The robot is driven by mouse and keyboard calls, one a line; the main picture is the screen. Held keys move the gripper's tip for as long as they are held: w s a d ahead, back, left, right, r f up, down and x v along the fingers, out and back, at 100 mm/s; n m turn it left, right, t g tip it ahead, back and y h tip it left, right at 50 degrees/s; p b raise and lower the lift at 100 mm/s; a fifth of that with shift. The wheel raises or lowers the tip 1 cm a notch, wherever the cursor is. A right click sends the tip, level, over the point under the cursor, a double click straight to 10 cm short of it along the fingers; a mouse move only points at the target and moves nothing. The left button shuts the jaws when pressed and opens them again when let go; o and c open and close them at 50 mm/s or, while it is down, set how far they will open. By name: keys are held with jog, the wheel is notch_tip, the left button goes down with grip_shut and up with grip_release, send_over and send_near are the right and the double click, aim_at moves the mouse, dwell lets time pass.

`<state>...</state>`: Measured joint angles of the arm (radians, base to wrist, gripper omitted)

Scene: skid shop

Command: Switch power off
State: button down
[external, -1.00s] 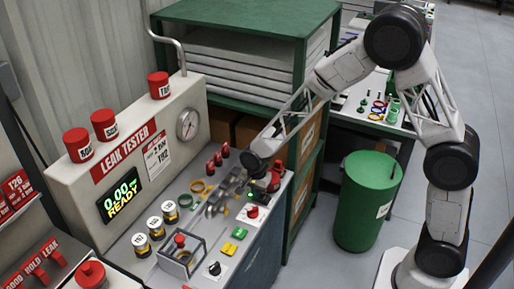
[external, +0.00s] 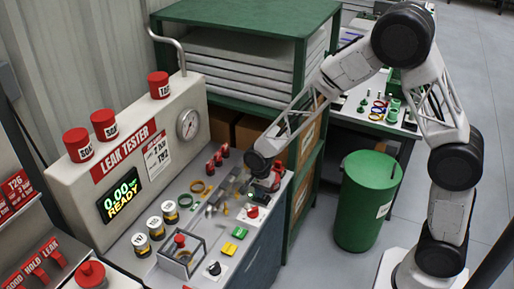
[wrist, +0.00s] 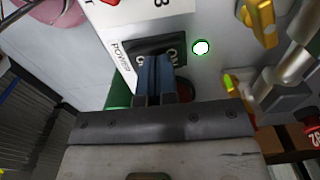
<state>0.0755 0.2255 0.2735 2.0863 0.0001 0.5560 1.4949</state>
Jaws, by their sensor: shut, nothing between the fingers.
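The power switch (wrist: 146,49) is a black rocker on a white plate marked POWER in the wrist view. Lettering reading ON shows at its right end; the lettering at its left end is partly covered. A round lamp (wrist: 201,47) beside it glows white with a green rim. My gripper (wrist: 155,62) is shut and empty, its blue fingers together at the switch's near edge and hiding part of it. I cannot tell whether the fingertips touch the rocker. In the external view my gripper (external: 262,188) is low over the right end of the bench; the switch is not clear there.
A red button (external: 253,211), green and yellow buttons and a caged red button (external: 181,240) sit nearby. A yellow-handled part (wrist: 262,22) is right of the lamp. A green bin (external: 366,200) stands on the floor.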

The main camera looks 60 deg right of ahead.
jog(key=shift+r, duration=0.2)
notch_tip(320, 180, up, 14)
jog(key=w, duration=0.2)
jog(key=shift+f, duration=0.25)
dwell(0.4)
jog(key=shift+s, duration=0.1)
jog(key=s+a+r+n+t, duration=0.1)
jog(key=s+r+n, duration=0.4)
jog(key=s+r, duration=0.3)
jog(key=s+a+r+n, duration=0.2)
jog(key=s+r+n, duration=0.25)
jog(key=s, duration=0.65)
jog(key=s+r+n, duration=0.1)
jog(key=s+n, duration=0.3)
jog(key=s, duration=0.5)
jog(key=s+a+r+n+t, duration=0.1)
jog(key=s+n, duration=0.3)
jog(key=s, duration=0.5)
jog(key=shift+s+a+r+t, duration=0.15)
jog(key=shift+a+r+t, duration=0.15)
jog(key=shift+r, duration=0.2)
jog(key=c, duration=1.8)
grip_release()
